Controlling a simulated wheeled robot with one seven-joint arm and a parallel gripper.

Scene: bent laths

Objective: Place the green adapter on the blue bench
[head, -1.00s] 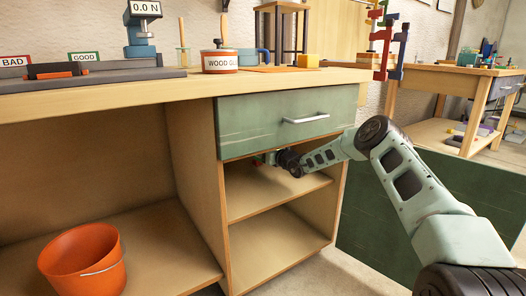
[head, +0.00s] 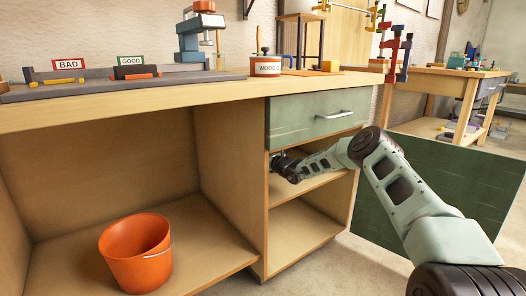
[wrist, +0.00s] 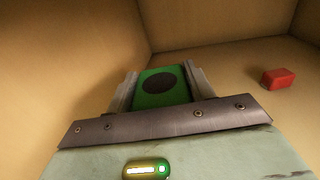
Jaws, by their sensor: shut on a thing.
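The green adapter (wrist: 162,88) is a green block with a dark round spot, seen in the wrist view between my two grey fingers. My gripper (wrist: 161,78) is shut on it, inside a wooden compartment. In the head view my gripper end (head: 279,160) is in the cabinet's upper shelf space, below the green drawer, and partly hidden by the cabinet's side panel. The adapter cannot be made out in the head view. A far wooden bench (head: 462,97) at the right has a dark bluish drawer front; I cannot tell if it is the blue bench.
A red block (wrist: 278,78) lies to the right in the compartment. The green drawer (head: 318,116) is just above my arm, and a green cabinet door (head: 385,205) stands open at the right. An orange bucket (head: 135,255) stands in the left bay. The lower shelf (head: 290,232) is clear.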

